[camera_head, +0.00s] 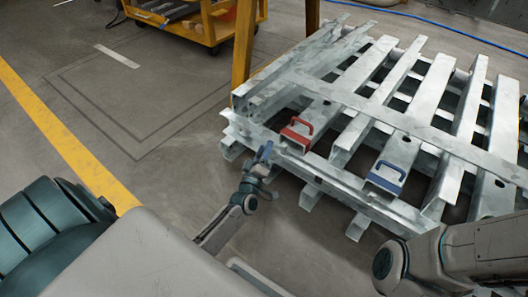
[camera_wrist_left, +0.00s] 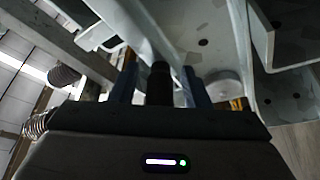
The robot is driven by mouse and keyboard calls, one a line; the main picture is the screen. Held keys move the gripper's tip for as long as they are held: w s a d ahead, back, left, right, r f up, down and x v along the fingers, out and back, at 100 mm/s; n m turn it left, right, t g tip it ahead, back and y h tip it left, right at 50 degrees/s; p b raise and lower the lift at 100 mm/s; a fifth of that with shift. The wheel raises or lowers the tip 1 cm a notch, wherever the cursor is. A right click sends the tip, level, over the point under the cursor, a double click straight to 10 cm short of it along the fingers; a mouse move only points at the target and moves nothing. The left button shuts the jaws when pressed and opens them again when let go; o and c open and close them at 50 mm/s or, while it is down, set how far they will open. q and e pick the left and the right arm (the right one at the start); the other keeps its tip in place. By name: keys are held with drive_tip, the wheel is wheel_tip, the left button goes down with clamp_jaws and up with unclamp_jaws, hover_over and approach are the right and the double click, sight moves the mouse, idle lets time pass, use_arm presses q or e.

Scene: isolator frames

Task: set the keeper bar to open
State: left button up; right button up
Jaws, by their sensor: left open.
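A stack of pale metal frames (camera_head: 395,118) stands on the floor. I cannot tell which part is the keeper bar. My left gripper (camera_head: 264,152) is open beside the near left edge of the frames, below and left of the red handle. In the left wrist view, its two blue fingers (camera_wrist_left: 159,88) stand apart with a dark upright rod (camera_wrist_left: 160,82) showing between them. I cannot tell whether they touch it. My right gripper is out of view.
A yellow post (camera_head: 244,45) rises at the far left corner of the frames. An orange cart (camera_head: 205,22) stands at the back. A yellow floor line (camera_head: 62,135) runs on the left, with clear floor (camera_head: 150,90) between. A blue hose (camera_head: 440,24) lies behind.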

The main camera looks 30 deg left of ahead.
use_arm(q)
clamp_jaws()
drive_tip(key=shift+d+r+p, duration=0.15)
drive_tip(key=shift+d+p, duration=0.15)
drive_tip(key=shift+p, duration=0.2)
unclamp_jaws()
